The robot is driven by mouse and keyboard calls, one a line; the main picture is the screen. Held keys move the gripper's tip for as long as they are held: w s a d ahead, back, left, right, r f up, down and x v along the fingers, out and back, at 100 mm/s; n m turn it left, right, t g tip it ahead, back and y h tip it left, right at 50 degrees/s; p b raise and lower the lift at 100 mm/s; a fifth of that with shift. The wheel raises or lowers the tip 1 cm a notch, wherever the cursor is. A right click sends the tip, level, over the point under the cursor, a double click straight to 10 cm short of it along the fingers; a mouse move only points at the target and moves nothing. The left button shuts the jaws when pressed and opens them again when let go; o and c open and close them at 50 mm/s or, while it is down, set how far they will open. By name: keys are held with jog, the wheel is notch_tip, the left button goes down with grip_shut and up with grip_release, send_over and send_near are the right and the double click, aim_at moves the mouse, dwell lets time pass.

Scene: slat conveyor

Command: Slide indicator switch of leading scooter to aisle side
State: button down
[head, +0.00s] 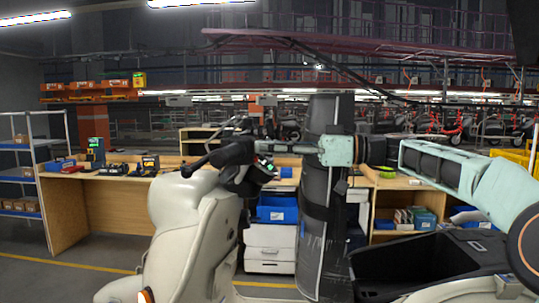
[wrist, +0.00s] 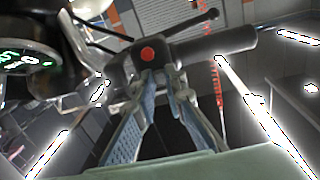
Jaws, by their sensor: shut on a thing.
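The leading scooter (head: 188,215) is cream-coloured and stands in the middle of the head view, with its dark handlebar (head: 232,155) towards my arm. In the wrist view its switch housing (wrist: 122,70) carries a round red button (wrist: 148,54), with a black grip (wrist: 215,45) to the right and a brake lever (wrist: 190,22) above. My gripper (wrist: 160,80) is at the housing just below the red button, its fingertips shut on a small part there. The indicator switch itself is hidden by the fingertips. In the head view my gripper (head: 266,148) reaches the handlebar from the right.
A lit dash display (wrist: 25,60) is close left of the fingers. A dark padded column (head: 318,220) stands behind my wrist. A workbench (head: 100,205) with tools, blue bins (head: 277,209) and a black open box (head: 420,262) are around the scooter.

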jog(key=shift+s+a+f+b, duration=0.1)
jog(key=shift+s+b, duration=0.15)
jog(key=shift+b, duration=0.05)
jog(key=c, duration=2)
grip_release()
jog(key=shift+s, duration=0.15)
jog(key=shift+o, duration=0.2)
jog(key=s+d, duration=0.1)
jog(key=d, duration=1.1)
jog(key=shift+s, duration=0.2)
